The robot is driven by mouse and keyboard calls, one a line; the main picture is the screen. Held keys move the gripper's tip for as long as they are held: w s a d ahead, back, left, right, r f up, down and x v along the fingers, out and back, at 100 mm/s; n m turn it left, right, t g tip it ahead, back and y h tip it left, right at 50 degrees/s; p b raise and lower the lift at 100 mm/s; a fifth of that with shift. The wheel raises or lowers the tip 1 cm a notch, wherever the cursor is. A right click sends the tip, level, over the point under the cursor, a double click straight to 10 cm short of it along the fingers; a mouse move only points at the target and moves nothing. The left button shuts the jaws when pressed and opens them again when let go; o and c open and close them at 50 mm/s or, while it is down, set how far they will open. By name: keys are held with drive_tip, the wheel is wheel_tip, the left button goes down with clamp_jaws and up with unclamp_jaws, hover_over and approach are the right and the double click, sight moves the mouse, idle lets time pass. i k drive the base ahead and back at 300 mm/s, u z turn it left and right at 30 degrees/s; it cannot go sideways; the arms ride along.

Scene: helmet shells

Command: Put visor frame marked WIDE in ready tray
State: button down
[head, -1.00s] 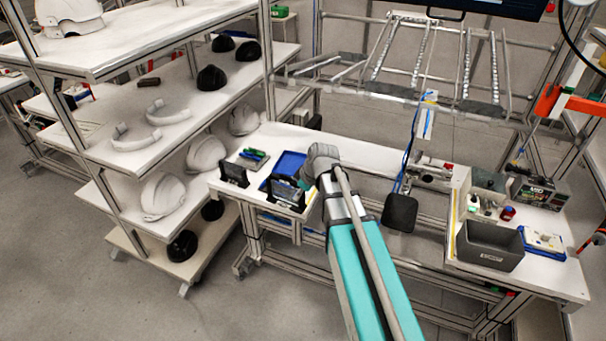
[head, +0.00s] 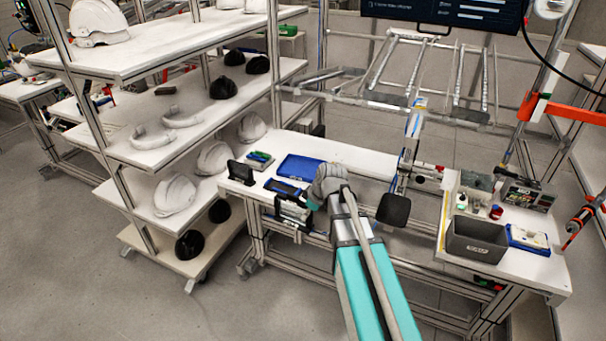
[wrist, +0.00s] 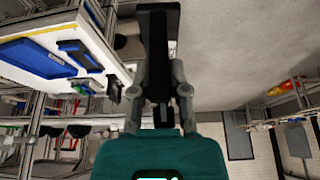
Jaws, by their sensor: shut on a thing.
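My gripper (head: 312,203) is shut on a black visor frame (head: 292,213), held at the front edge of the white bench. In the wrist view the frame (wrist: 158,45) stands up between the two fingers of the gripper (wrist: 159,95), clear of the bench. No WIDE marking is readable on it. A second black frame (head: 241,172) stands at the bench's left end. A blue tray (head: 299,167) lies behind my gripper; it also shows in the wrist view (wrist: 35,58), looking empty, with a label too small to read.
A smaller blue and black item (head: 284,188) lies in front of the tray. A small tray of green items (head: 259,160) is to its left. A grey bin (head: 475,240) stands at right. Helmet shelves (head: 160,150) stand left of the bench (head: 350,154).

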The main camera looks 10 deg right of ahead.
sight(302, 169)
drive_tip(key=z, duration=0.45)
drive_tip(key=i, duration=1.15)
drive_tip(key=u, duration=0.45)
